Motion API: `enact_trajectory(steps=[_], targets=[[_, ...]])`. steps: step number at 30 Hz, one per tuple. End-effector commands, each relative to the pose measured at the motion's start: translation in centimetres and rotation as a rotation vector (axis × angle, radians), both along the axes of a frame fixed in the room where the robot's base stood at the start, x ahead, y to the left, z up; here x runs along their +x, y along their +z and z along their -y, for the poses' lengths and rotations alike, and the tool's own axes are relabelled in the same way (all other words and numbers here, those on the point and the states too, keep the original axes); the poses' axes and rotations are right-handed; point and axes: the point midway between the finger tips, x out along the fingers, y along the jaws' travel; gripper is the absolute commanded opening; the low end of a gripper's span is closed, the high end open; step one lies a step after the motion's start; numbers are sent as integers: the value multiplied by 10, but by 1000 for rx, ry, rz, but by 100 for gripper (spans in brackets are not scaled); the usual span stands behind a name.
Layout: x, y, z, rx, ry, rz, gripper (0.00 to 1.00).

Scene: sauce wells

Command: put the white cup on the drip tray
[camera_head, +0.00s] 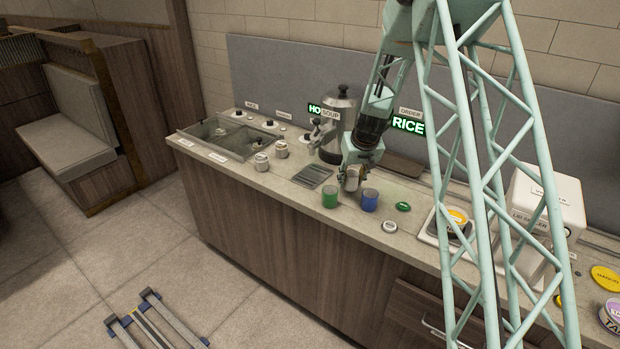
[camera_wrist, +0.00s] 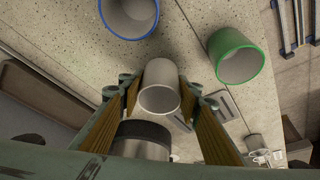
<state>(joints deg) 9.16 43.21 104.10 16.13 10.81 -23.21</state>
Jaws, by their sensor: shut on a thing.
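The white cup (camera_wrist: 159,92) is between the fingers of my gripper (camera_wrist: 160,92) in the wrist view, with its open rim facing the camera. My gripper (camera_head: 351,181) is shut on the cup; in the head view it is over the counter, just behind the green and blue cups. The cup is hard to make out there. The drip tray (camera_head: 312,176), a grey slatted plate, lies on the counter to the left of my gripper, in front of the soup urn. It shows bare. In the wrist view part of a grey tray (camera_wrist: 228,107) shows right of my fingers.
A green cup (camera_head: 330,198) and a blue cup (camera_head: 369,200) stand close in front of my gripper. The soup urn (camera_head: 339,110) stands behind the tray. A green lid (camera_head: 403,207) and a white lid (camera_head: 389,226) lie to the right.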

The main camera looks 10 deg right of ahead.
Motion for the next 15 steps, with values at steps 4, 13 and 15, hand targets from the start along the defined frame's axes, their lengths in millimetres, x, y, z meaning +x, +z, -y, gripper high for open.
enact_trajectory(steps=[4,13,15], targets=[[0,1,0,0,0,0,20],[5,1,-5,0,2,0,20],[10,1,-10,0,3,1,20]])
